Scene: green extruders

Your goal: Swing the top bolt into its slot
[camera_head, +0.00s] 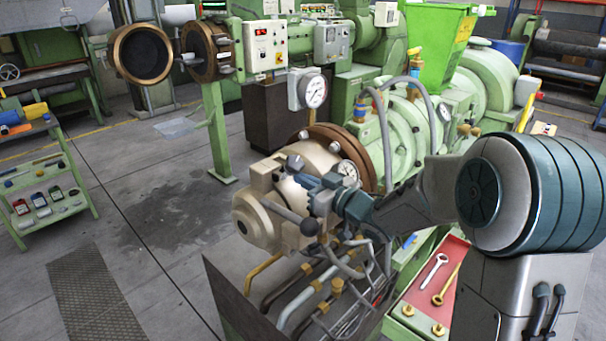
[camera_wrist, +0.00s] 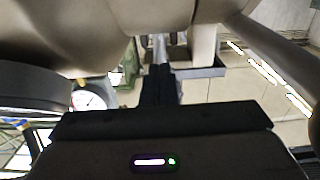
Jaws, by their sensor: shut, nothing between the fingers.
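The beige extruder head (camera_head: 253,222) is in the middle of the head view, against a brown flange (camera_head: 366,165). A small silver bolt end (camera_head: 303,134) shows at the top of the flange; I cannot tell if it is the top bolt. My gripper (camera_head: 296,176) is over the upper part of the beige head and hides part of it. In the wrist view my gripper (camera_wrist: 160,72) is shut and empty. A thin grey rod (camera_wrist: 160,46) is just beyond its fingertips, beside a beige lug (camera_wrist: 204,44). I cannot tell whether they touch. The slot is not clearly visible.
A round gauge (camera_head: 347,172) sits close beside my gripper, and another gauge (camera_head: 314,91) stands behind. A red tray (camera_head: 411,309) holds wrenches at right.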

